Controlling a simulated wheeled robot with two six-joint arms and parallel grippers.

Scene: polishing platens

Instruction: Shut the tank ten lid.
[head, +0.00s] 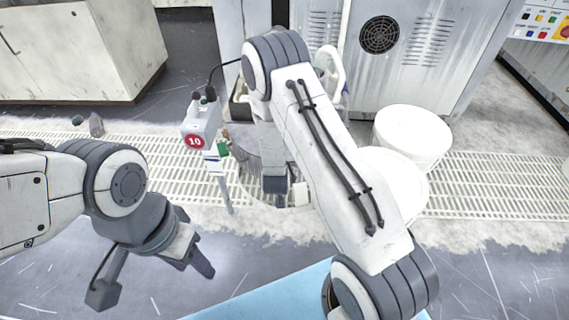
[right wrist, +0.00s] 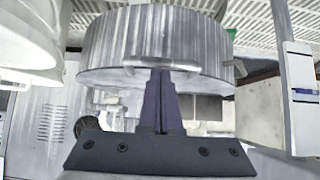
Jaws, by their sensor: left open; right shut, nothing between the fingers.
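The red number 10 sign (head: 195,141) is on a pale post box beside a round grey metal tank (head: 246,165). My right arm hides much of this tank in the head view, and I cannot tell how far its lid is open. In the right wrist view, a round brushed-metal body (right wrist: 155,40) fills the top, with a pale bar along its lower edge. My right gripper (right wrist: 160,75) is shut and empty, its fingertips in front of that edge; I cannot tell whether they touch. My left gripper (head: 153,278) is open and empty, away from the tank at lower left.
Two white round tubs (head: 412,135) stand right of my right arm. Slotted floor grating (head: 500,188) runs across the middle. A metal cabinet with a fan (head: 379,34) stands behind. A light blue surface (head: 270,295) is at the front. Open floor lies between my left gripper and the grating.

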